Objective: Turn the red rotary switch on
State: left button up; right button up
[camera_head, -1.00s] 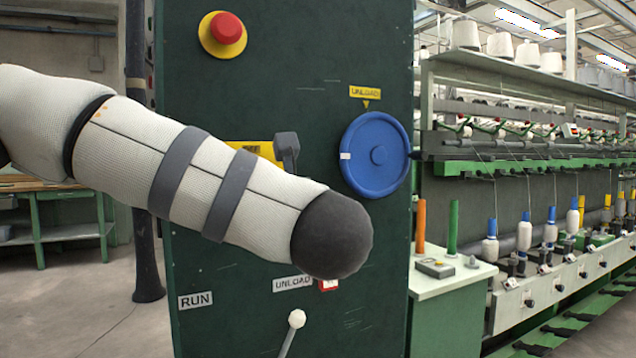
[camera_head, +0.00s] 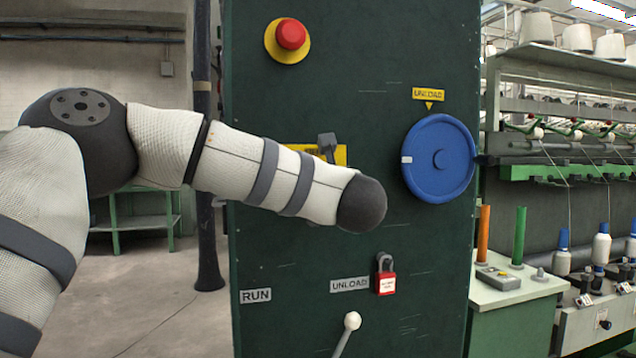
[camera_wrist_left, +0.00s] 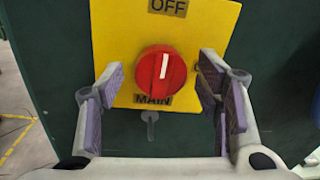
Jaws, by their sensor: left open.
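The red rotary switch (camera_wrist_left: 163,72) sits on a yellow plate (camera_wrist_left: 218,22) in the left wrist view. Its white line points up towards the word OFF, slightly tilted. A label reading MAIN is just below the knob. My left gripper (camera_wrist_left: 163,85) is open, with one finger on each side of the knob and gaps between. In the head view my left arm hides the switch; only part of the yellow plate (camera_head: 341,155) shows above the arm. My right gripper is not in view.
The dark green panel also carries a red emergency button (camera_head: 291,34), a blue handwheel (camera_head: 439,158), a red padlock (camera_head: 386,283) and a white-knobbed lever (camera_head: 352,321). A white-topped cabinet (camera_head: 515,291) and spinning machine stand to the right. Open floor lies left of the panel.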

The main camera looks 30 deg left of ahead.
pick_arm(q)
jog(key=shift+c, duration=0.5)
jog(key=c, duration=1.1)
jog(key=shift+o, duration=0.2)
jog(key=shift+r+m+g+p, duration=0.2)
jog(key=shift+m+p, duration=0.6)
jog(key=shift+m, duration=2.05)
jog(key=shift+f+m+g+p, duration=0.15)
jog(key=shift+m+g+p, duration=0.4)
jog(key=shift+m, duration=2.25)
jog(key=shift+r+m+g+p, duration=0.1)
jog(key=shift+m+p, duration=0.9)
jog(key=shift+m, duration=1.85)
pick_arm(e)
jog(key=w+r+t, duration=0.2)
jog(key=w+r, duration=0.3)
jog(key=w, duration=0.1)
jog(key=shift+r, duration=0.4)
pick_arm(q)
jog(key=o, duration=1.2)
jog(key=shift+c, duration=0.2)
jog(key=shift+d, duration=0.1)
